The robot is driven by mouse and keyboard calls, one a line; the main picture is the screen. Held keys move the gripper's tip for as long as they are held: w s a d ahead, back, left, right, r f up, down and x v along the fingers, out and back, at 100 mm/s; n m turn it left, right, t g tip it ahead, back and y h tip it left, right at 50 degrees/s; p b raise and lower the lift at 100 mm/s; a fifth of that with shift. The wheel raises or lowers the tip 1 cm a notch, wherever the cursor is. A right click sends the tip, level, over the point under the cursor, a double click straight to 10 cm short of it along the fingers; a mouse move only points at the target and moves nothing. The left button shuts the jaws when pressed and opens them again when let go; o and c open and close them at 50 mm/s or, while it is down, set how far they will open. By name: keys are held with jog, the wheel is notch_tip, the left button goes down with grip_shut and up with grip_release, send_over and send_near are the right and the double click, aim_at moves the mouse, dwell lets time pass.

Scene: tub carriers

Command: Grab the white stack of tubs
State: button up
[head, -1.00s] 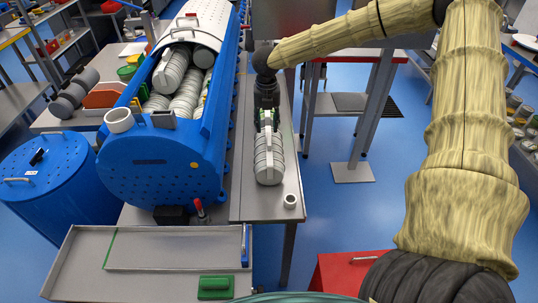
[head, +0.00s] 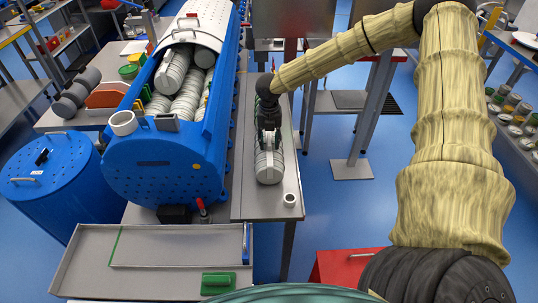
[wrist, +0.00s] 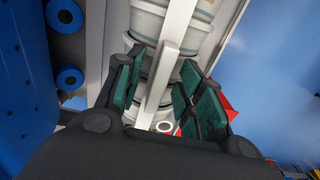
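The white stack of tubs (head: 268,167) lies on its side on a narrow grey bench in the head view, with a pale bar along its top. In the wrist view the stack's ribbed tubs (wrist: 148,22) show beyond the fingers, and the white bar (wrist: 166,70) runs between them. My gripper (wrist: 162,62) is open, with its green-padded fingers on either side of the bar and a gap visible. In the head view my gripper (head: 268,138) is over the far part of the stack and hides it.
A large blue perforated drum (head: 150,178) holding several white stacks stands left of the bench. A small white ring (head: 290,200) sits near the bench's front edge. A grey tray (head: 85,268) with a green block (head: 218,283) is in front. Blue floor is open at right.

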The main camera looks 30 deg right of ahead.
grip_shut()
jog(key=shift+w+r, duration=0.1)
dwell(0.4)
jog(key=shift+r, duration=0.15)
